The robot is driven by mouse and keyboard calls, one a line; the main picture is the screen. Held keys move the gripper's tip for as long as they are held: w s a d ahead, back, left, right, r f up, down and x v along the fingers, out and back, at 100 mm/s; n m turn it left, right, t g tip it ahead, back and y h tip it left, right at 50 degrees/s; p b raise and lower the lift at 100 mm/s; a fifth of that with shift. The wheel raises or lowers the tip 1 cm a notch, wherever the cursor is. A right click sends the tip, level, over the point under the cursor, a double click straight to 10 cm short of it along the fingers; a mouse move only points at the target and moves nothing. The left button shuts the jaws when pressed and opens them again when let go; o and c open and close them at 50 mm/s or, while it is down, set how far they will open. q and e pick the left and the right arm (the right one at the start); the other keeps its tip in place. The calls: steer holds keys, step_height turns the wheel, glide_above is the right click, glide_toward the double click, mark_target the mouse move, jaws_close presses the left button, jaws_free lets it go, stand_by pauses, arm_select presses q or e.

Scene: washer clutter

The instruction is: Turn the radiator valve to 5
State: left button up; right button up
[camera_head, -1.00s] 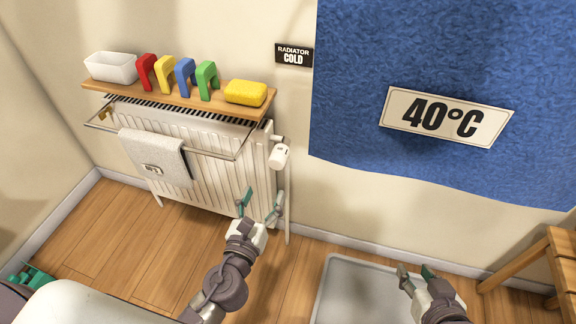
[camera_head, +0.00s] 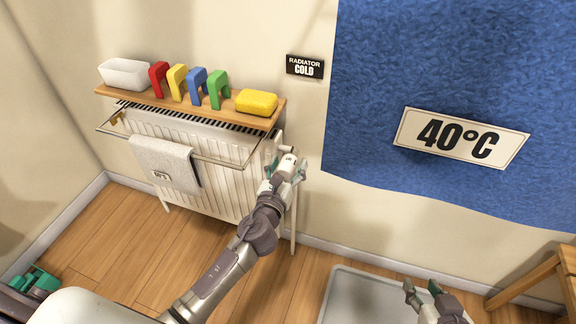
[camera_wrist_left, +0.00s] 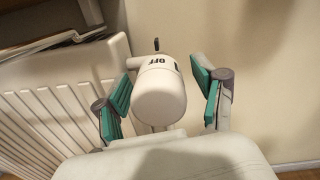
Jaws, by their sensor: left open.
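The radiator valve (camera_wrist_left: 160,93) is a white rounded knob marked OFF near its far end, in the left wrist view. In the head view the valve (camera_head: 288,158) is partly hidden by my left gripper. My left gripper (camera_head: 285,171) is at the right end of the white radiator (camera_head: 215,160). In the left wrist view my left gripper (camera_wrist_left: 162,98) is open, with one teal-padded finger on each side of the knob and gaps beside it. My right gripper (camera_head: 422,288) is open and empty at the lower right, over the grey tray.
A wooden shelf (camera_head: 180,106) above the radiator holds a white tub (camera_head: 125,73), coloured clips and a yellow sponge (camera_head: 256,102). A towel (camera_head: 165,163) hangs on the rail. A sign (camera_head: 305,67) reads RADIATOR COLD. A grey tray (camera_head: 350,290) lies on the floor.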

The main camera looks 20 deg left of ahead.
arm_select(q)
steer(key=shift+c, duration=0.2)
steer(key=c, duration=1.1)
